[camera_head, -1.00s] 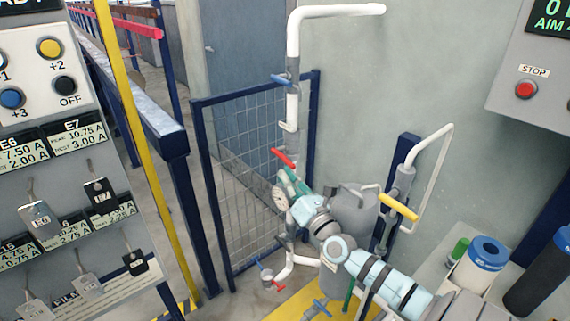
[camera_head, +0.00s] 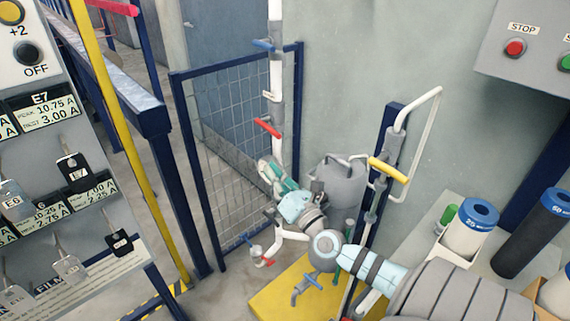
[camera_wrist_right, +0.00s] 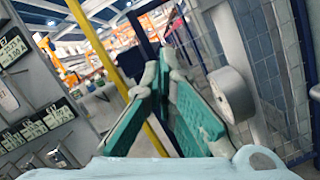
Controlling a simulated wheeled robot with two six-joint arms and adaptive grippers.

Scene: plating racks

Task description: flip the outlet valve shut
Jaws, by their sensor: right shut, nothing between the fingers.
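Several lever valves sit on the pipes in the head view; no label tells which is the outlet. A red lever (camera_head: 267,128) slants out left of the vertical white pipe, and a blue lever (camera_head: 264,45) sticks out higher up. A yellow lever (camera_head: 388,170) is on the right pipe, a blue-handled tap (camera_head: 305,287) is low down, and a small red handle (camera_head: 267,262) is at the lower left. My right gripper (camera_head: 266,171) is shut and empty, below the red lever and apart from it. Its teal pads show in the right wrist view (camera_wrist_right: 160,72). My left gripper is out of view.
A round gauge (camera_wrist_right: 234,93) is close beside the fingers in the wrist view. A blue-framed mesh gate (camera_head: 235,160) stands behind the pipes. A grey tank (camera_head: 342,186) is to the right of my gripper. A tagged panel (camera_head: 85,215) stands at left.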

